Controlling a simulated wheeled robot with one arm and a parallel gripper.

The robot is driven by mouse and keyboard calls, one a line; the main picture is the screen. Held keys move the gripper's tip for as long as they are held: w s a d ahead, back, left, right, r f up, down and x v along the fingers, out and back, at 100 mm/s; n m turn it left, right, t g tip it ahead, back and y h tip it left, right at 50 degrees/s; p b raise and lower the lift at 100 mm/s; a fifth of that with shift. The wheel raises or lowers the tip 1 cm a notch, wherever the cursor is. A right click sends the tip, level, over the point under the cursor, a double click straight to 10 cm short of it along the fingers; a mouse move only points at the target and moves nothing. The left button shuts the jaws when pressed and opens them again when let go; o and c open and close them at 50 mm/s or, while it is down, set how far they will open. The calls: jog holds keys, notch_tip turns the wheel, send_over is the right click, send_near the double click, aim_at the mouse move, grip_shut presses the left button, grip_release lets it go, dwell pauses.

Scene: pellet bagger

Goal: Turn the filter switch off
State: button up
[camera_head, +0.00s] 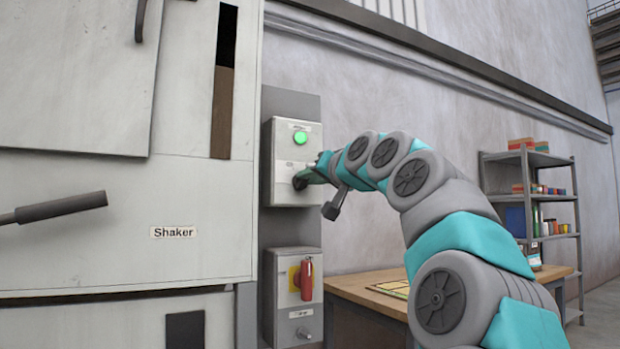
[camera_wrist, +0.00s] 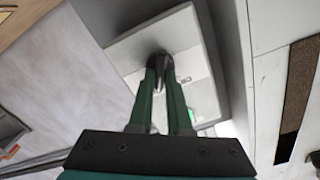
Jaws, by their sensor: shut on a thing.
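An upper grey control box (camera_head: 279,160) on the post carries a lit green lamp (camera_head: 300,137). My gripper (camera_head: 300,181) reaches the lower part of its front face. In the wrist view the box face (camera_wrist: 130,52) lies ahead, and my two green fingers (camera_wrist: 159,66) close around a small dark switch knob (camera_wrist: 159,56) on it. The fingers largely hide the knob, so its turned position cannot be told. The lamp glows beside the right finger in the wrist view (camera_wrist: 194,116). The box's label is too small to read.
The machine cabinet (camera_head: 110,250), labelled Shaker, is at left. A wooden table (camera_head: 350,287) and a shelf rack (camera_head: 530,198) stand right.

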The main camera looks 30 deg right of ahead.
grip_shut()
jog(key=n+b, duration=0.1)
jog(key=n, duration=0.3)
jog(key=n+b, duration=0.1)
jog(key=n, duration=0.3)
jog(key=n+b, duration=0.1)
jog(key=n, duration=0.2)
jog(key=shift+a+n+b, duration=0.4)
dwell(0.7)
jog(key=o, duration=0.7)
grip_release()
jog(key=shift+s, duration=0.1)
jog(key=s+b, duration=0.2)
jog(key=s, duration=0.5)
jog(key=shift+s+d, duration=0.15)
jog(key=shift+s, duration=0.2)
